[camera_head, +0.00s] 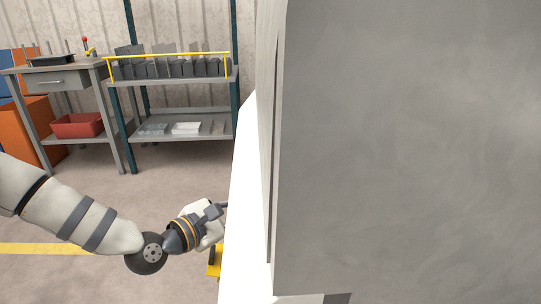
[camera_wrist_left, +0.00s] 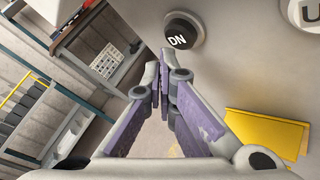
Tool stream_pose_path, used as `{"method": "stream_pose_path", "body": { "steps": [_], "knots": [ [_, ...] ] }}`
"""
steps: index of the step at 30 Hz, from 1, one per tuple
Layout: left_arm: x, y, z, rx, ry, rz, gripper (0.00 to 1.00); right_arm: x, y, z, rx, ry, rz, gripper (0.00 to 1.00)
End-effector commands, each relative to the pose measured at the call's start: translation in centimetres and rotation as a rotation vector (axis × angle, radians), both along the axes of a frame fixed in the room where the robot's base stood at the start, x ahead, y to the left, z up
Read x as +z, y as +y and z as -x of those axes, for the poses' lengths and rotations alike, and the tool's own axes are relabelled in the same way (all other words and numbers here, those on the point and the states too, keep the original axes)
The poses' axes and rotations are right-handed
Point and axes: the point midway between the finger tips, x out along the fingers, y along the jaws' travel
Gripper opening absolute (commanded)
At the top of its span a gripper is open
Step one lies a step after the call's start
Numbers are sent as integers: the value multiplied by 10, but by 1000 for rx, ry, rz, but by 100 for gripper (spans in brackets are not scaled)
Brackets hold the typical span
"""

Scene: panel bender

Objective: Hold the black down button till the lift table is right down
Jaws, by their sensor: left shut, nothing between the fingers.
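The black down button (camera_wrist_left: 183,36), marked DN, sits on a pale panel face in the left wrist view. My left gripper (camera_wrist_left: 160,68) is shut and empty, its fingertips just below and left of the button in the picture. I cannot tell whether they touch it. In the head view the left gripper (camera_head: 221,208) is at the left edge of a large white and grey machine body (camera_head: 400,140), which hides the button there. I cannot make out the lift table in either view. My right gripper is not in view.
A white button (camera_wrist_left: 308,12) with a partly cut-off letter U is at the top right of the wrist view. A yellow part (camera_wrist_left: 265,135) lies below the panel. A shelf rack (camera_head: 180,80) and a workbench (camera_head: 55,80) with a red bin (camera_head: 77,125) stand behind. The floor between is clear.

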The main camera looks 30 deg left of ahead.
Motion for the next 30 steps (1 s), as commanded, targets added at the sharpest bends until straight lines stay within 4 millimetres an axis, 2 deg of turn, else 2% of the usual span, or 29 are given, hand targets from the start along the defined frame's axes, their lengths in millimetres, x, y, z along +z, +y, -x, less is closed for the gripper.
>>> {"method": "stream_pose_path", "body": {
  "steps": [4,18,30],
  "knots": [
    [0,4,2,1,0,0,0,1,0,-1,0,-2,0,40],
    [2,41,25,2,-1,0,0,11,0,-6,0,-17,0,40],
    [0,43,26,0,0,0,0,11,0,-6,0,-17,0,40]
  ]
}}
